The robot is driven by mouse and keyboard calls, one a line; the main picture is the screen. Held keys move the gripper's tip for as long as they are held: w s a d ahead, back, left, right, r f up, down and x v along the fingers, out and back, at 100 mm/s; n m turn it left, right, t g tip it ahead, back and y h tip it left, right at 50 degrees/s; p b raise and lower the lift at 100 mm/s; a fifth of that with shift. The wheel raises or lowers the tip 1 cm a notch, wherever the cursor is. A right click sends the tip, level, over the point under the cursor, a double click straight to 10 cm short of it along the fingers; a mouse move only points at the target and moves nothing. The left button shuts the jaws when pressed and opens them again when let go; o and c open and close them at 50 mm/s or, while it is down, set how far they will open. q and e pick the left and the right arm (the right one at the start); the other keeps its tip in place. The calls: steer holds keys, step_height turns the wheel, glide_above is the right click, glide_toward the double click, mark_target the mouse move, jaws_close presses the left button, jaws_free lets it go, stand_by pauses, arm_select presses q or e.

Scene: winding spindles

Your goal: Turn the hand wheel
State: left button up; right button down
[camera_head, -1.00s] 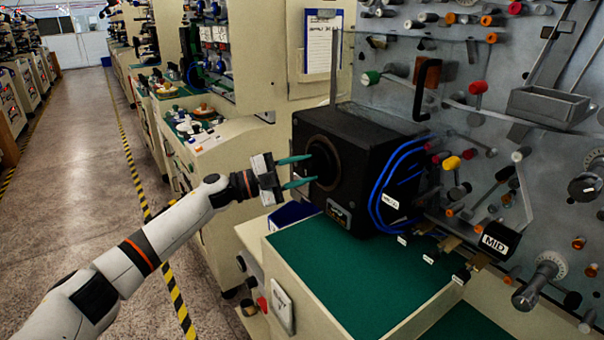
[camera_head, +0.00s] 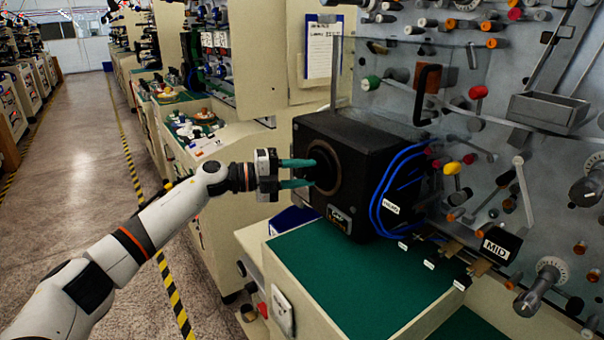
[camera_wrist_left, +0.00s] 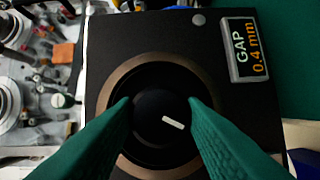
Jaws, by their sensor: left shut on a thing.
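The hand wheel (camera_head: 325,164) is a dark round knob on the left face of a black box (camera_head: 378,140). In the left wrist view the wheel (camera_wrist_left: 150,128) sits inside a bronze-coloured ring (camera_wrist_left: 160,62) and bears a short, slightly tilted white mark (camera_wrist_left: 173,123). My left gripper (camera_head: 314,173) has its green fingers pointing right at the wheel. In the left wrist view its fingertips (camera_wrist_left: 160,103) press on opposite sides of the wheel, shut on it. My right gripper is not in view.
A label reading "GAP 0.4 mm" (camera_wrist_left: 249,48) is on the box. Blue cables (camera_head: 382,190) curve along its right side, near a panel of pegs and knobs (camera_head: 470,90). A green work surface (camera_head: 345,275) lies below. The aisle (camera_head: 75,190) at left is clear.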

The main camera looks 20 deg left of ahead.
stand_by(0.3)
arm_select(q)
steer(key=o, duration=1)
steer(key=shift+s+a+f+b, duration=0.1)
steer(key=shift+s+a+b, duration=0.2)
steer(key=shift+a, duration=0.2)
steer(key=b+v, duration=0.3)
steer(key=v, duration=0.8)
